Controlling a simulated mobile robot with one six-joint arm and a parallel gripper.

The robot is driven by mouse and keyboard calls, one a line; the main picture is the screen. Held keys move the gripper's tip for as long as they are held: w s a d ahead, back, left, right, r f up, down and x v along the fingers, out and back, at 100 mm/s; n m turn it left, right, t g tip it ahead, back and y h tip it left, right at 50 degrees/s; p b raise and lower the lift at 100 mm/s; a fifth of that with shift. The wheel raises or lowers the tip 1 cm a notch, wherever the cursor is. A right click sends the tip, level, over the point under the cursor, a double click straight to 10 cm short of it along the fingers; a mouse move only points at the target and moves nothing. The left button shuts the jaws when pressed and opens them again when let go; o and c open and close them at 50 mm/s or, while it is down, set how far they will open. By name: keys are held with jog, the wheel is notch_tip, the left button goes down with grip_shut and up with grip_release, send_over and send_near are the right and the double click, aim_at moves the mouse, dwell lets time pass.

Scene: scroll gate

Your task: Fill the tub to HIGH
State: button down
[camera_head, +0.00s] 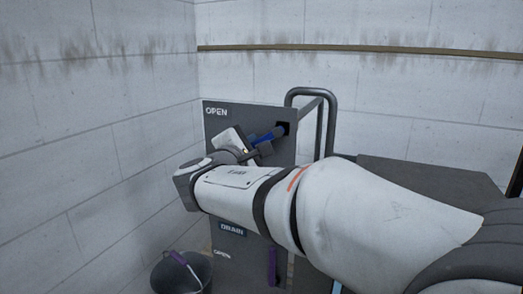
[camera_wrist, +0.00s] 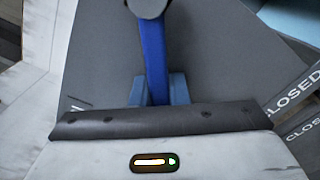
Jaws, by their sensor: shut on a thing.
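A dark grey panel (camera_head: 222,125) marked OPEN stands by the wall corner. A blue lever (camera_head: 264,138) comes out of its dark slot near the top right. My gripper (camera_head: 256,148) is shut on this lever. In the wrist view the blue lever (camera_wrist: 153,50) runs up from between the fingers (camera_wrist: 158,90) to a dark round end. CLOSED labels (camera_wrist: 292,95) show at the right there. My arm hides much of the panel. No tub with a HIGH mark can be made out.
Below is a DRAIN label (camera_head: 232,229) with a second OPEN label and a purple lever (camera_head: 272,266). A dark bucket (camera_head: 160,277) stands at the lower left. A bent grey pipe (camera_head: 331,125) rises behind the panel. A dark flat surface (camera_head: 425,178) lies at the right.

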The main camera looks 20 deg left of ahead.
dwell(0.4)
jog(key=c, duration=1.4)
grip_release()
jog(key=shift+a, duration=0.1)
jog(key=s+p, duration=0.2)
jog(key=s, duration=0.6)
jog(key=shift+a, duration=0.3)
jog(key=shift+w, duration=0.1)
